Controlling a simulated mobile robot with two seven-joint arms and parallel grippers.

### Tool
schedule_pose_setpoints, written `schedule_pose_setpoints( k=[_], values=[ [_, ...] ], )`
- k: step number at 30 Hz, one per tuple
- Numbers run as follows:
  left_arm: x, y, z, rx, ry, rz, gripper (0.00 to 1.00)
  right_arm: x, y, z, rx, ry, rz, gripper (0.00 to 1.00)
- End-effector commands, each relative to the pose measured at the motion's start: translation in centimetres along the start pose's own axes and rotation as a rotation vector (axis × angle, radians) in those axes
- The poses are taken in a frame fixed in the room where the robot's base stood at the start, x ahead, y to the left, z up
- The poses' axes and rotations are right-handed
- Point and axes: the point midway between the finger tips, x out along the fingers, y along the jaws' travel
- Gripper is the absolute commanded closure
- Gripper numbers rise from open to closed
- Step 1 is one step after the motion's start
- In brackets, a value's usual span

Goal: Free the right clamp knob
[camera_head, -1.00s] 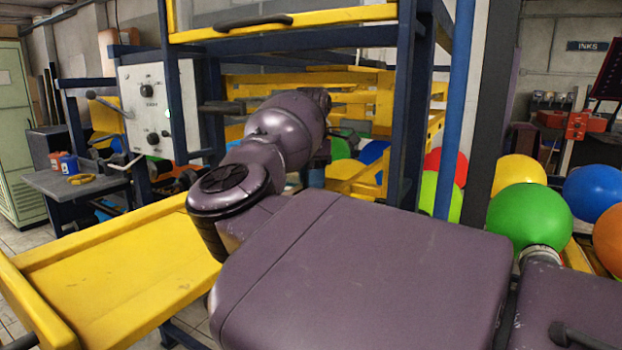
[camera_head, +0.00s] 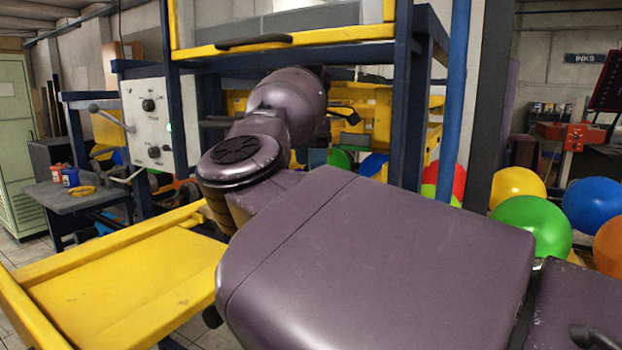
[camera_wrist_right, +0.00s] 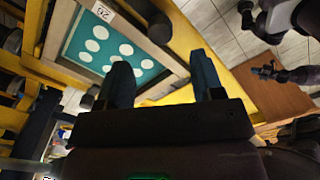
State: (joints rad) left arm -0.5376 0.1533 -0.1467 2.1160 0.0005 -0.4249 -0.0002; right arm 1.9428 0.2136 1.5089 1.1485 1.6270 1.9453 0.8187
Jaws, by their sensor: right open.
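My right gripper (camera_wrist_right: 163,82) is open, with two dark fingers apart and nothing seen between them. In the right wrist view a dark round knob (camera_wrist_right: 158,28) stands at the edge of a framed teal screen (camera_wrist_right: 98,45) with white dots. The knob is beyond the fingertips and apart from them; I cannot tell if it is the right clamp knob. In the head view my right arm reaches into the blue and yellow press, and the gripper (camera_head: 344,115) shows only in part. What looks like my left gripper (camera_wrist_right: 266,72) is small and dark in the right wrist view.
A yellow tray (camera_head: 120,285) juts out at the front left. A white control panel (camera_head: 147,122) and a grey side table (camera_head: 75,190) stand at the left. Blue posts (camera_head: 407,100) and a yellow crossbar (camera_head: 300,37) frame the press. Balloons (camera_head: 531,224) lie at the right.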

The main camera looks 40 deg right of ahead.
Motion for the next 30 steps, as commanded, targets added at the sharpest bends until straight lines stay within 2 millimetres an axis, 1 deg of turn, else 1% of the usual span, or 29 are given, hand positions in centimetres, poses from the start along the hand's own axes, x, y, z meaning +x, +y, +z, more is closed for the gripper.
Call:
schedule_pose_setpoints(
  k=[1, 3, 9, 26, 28, 30],
  values=[
    [0.0, 0.0, -0.1, 0.0, 0.002, 0.0, 1.0, -0.9, 0.0, 0.1, 0.0, 0.001, 0.002, 0.39],
    [0.0, 0.0, -0.1, 0.0, 0.002, 0.0, 1.0, -1.7, 0.0, 0.0, -0.001, 0.002, 0.001, 0.39],
    [0.0, 0.1, 0.0, 0.0, 0.0, 0.001, 1.0, -2.9, 0.0, 0.0, 0.0, 0.0, 0.0, 0.39],
    [-0.1, 0.1, 0.2, -0.005, -0.005, 0.0, 1.0, -3.0, 0.0, 0.0, 0.0, -0.001, -0.001, 0.39],
    [-0.1, 0.1, 0.0, -0.005, 0.0, 0.002, 1.0, -2.8, 0.0, 0.3, 0.002, -0.014, -0.003, 0.39],
    [0.0, 0.4, -0.3, -0.012, 0.007, 0.01, 1.0, -2.5, 0.0, 1.0, 0.007, -0.055, -0.006, 0.39]
  ],
)
